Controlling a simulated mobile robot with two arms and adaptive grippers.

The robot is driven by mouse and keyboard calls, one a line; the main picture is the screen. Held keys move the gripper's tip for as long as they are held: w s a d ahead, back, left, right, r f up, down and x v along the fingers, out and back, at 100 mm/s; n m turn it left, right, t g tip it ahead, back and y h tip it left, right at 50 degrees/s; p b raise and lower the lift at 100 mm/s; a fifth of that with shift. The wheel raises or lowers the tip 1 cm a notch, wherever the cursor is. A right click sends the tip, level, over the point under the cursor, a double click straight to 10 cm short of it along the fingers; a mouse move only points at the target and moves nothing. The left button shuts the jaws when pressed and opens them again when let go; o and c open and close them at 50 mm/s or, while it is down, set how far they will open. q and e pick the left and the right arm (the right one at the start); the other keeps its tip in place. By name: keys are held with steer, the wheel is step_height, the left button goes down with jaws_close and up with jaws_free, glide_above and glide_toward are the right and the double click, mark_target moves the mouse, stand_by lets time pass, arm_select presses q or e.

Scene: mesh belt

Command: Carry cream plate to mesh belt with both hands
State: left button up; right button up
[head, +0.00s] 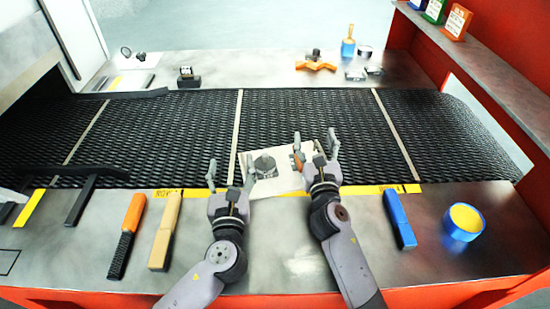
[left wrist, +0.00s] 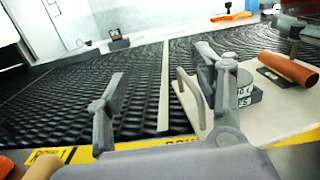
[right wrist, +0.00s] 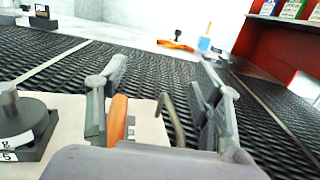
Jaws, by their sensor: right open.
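The cream plate (head: 291,183) lies across the near edge of the mesh belt (head: 190,135) and its yellow strip; I cannot tell if it touches the belt. It carries a dark grey labelled block (head: 263,164) and an orange cylinder (left wrist: 288,68). A grey handle (left wrist: 187,97) rises at its left side, another handle (right wrist: 172,117) at its right. My left gripper (head: 231,173) is open at the left side, its fingers apart around the left handle. My right gripper (head: 315,150) is open at the right side, the right handle between its spread fingers.
On the near steel counter lie orange (head: 126,233) and tan (head: 165,233) handled tools at left, a blue tool (head: 399,220) and a blue-yellow roll (head: 463,222) at right. An orange tool (head: 316,65) lies beyond the belt. The belt is clear behind the plate.

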steer(key=shift+g, duration=0.5)
steer(key=f, duration=0.1)
steer(key=s+f, duration=0.1)
steer(key=f, duration=0.3)
steer(key=shift+s+a, duration=0.2)
steer(key=shift+s, duration=0.2)
steer(key=shift+t, duration=0.3)
steer(key=s+r, duration=0.1)
steer(key=s, duration=0.1)
steer(key=s+r, duration=0.1)
steer(key=s+d+r, duration=0.1)
steer(key=s, duration=0.1)
steer(key=shift+s, duration=0.35)
steer(key=shift+s+d+r, duration=0.1)
steer(key=shift+s+r, duration=0.1)
steer(key=shift+r, duration=0.25)
steer(key=shift+r+p, duration=0.1)
steer(key=shift+p, duration=0.2)
steer(key=shift+s, duration=0.1)
